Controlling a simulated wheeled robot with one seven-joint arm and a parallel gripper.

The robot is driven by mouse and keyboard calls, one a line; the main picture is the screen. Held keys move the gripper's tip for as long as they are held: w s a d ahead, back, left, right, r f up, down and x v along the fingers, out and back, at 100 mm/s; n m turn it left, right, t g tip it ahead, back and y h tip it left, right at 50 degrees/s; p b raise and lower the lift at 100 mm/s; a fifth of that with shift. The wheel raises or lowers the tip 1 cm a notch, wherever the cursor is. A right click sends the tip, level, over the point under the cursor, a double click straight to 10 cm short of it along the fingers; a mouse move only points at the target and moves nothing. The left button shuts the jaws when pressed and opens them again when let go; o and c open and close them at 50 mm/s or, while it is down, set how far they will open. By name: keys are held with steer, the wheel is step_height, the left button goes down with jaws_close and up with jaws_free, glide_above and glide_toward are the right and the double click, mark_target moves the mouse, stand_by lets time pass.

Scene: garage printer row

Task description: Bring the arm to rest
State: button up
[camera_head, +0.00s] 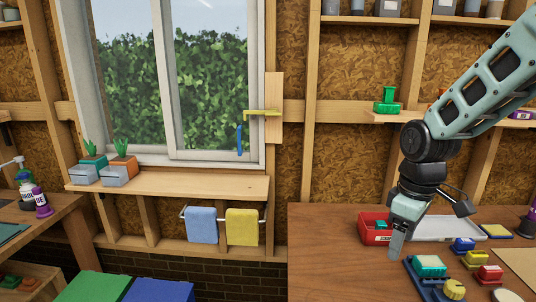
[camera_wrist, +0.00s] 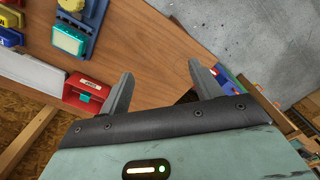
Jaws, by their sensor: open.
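My arm reaches in from the upper right of the head view. My gripper (camera_head: 397,248) points down over the left part of the workbench (camera_head: 325,260), near its objects. In the wrist view my gripper (camera_wrist: 158,80) has its two fingers wide apart with nothing between them. The wooden bench top (camera_wrist: 150,45) shows beyond the fingers. The gap between the fingertips and the bench cannot be told exactly.
A red bin (camera_head: 371,228) with a green item stands just behind my gripper, beside a white tray (camera_head: 440,228). A blue holder with a teal block (camera_head: 430,265) and several coloured blocks lie to the right. A shelf with a green object (camera_head: 387,100) is above.

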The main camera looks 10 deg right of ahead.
steer(key=s+a+f+n+b, duration=0.1)
steer(key=s+a+f+b, duration=0.1)
steer(key=s+a, duration=1.6)
steer(key=a, duration=0.2)
steer(key=shift+a, duration=0.35)
